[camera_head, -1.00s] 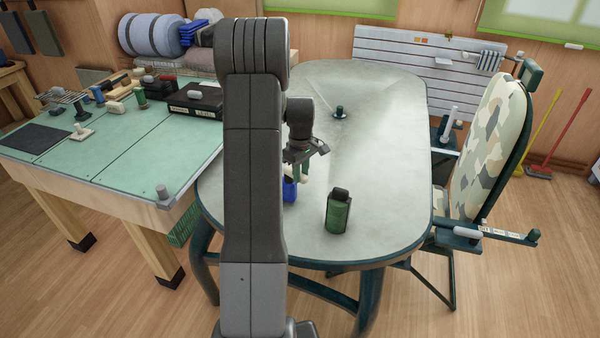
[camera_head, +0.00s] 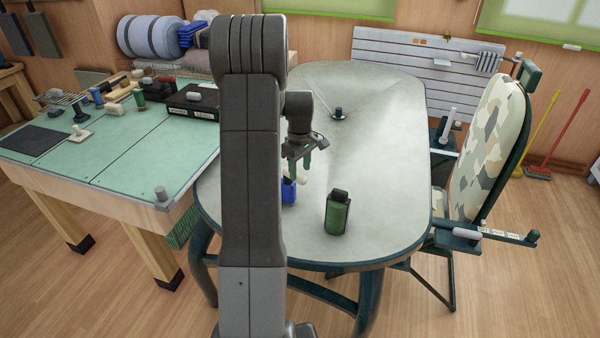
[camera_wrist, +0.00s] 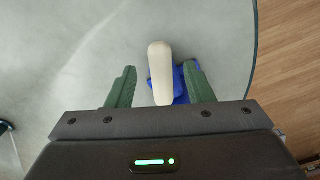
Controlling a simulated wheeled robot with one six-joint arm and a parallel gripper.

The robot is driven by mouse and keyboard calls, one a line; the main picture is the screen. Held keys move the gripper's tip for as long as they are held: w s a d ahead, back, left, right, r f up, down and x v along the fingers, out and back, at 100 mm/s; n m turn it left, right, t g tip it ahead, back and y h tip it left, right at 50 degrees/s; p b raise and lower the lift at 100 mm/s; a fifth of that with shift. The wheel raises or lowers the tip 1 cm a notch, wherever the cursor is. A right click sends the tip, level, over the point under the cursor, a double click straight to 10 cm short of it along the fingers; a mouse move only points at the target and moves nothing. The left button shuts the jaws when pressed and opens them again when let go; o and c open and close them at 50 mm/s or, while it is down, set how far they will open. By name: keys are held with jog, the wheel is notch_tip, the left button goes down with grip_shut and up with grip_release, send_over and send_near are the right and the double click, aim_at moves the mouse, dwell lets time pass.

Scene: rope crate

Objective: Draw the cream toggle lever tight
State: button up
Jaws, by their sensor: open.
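The cream toggle lever (camera_wrist: 160,70) stands out from a blue body (camera_wrist: 181,88) on the oval table. In the wrist view it lies between the two green fingers of my gripper (camera_wrist: 160,86), with a gap on each side. In the head view the lever (camera_head: 302,179) shows just below my gripper (camera_head: 299,168), above the blue body (camera_head: 289,190). My gripper is open around or just over the lever; I cannot tell the exact height. My arm hides part of the blue body in the head view.
A green canister-like object (camera_head: 337,214) stands close by on the grey oval table (camera_head: 385,130). A small dark knob (camera_head: 338,113) sits further back. A camouflage chair (camera_head: 490,150) is on the right, a green workbench (camera_head: 120,160) on the left. The table's right half is clear.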

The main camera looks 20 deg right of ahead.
aim_at(300, 175)
notch_tip(300, 175, up, 12)
jog(key=shift+f, duration=0.15)
dwell(0.3)
notch_tip(300, 175, down, 14)
jog(key=shift+s+a, duration=0.1)
dwell(0.5)
